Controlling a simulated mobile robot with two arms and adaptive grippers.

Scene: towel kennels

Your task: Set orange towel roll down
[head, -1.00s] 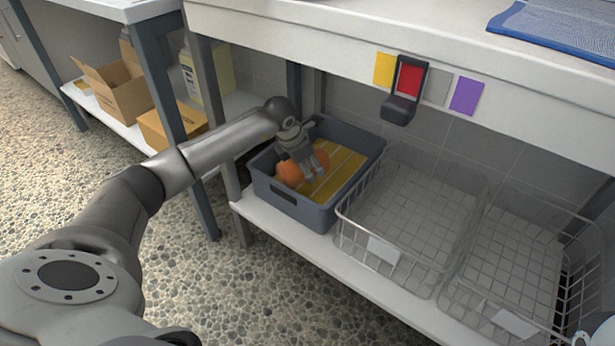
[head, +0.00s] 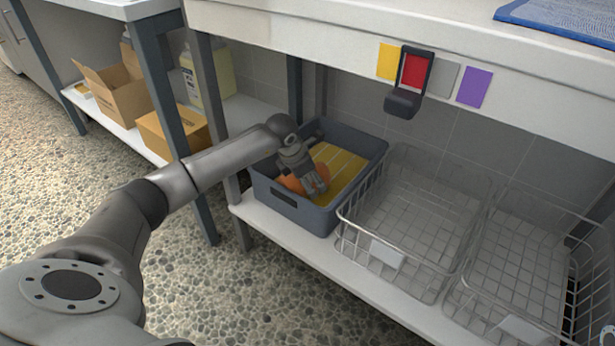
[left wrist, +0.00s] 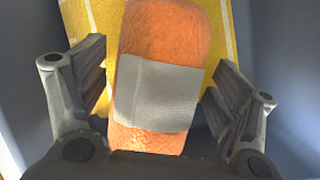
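The orange towel roll (left wrist: 160,35) with a grey band (left wrist: 158,95) lies in the grey-blue bin (head: 318,218) on the lower shelf. In the head view the roll (head: 292,184) is partly hidden by my left gripper (head: 316,190), which reaches down into the bin. In the left wrist view my left gripper (left wrist: 158,100) has one finger on each side of the roll, with narrow gaps showing, so it looks open around it. The roll is over a yellow striped surface (left wrist: 235,40) in the bin; whether it rests fully there is hard to tell. My right gripper is not recognisable in view.
Two wire baskets (head: 372,283) (head: 467,307) stand to the right of the bin and look empty. A table edge (head: 300,38) overhangs the shelf, with a dark holder (head: 403,102) and coloured cards on its front. Table legs and cardboard boxes (head: 118,95) are at left.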

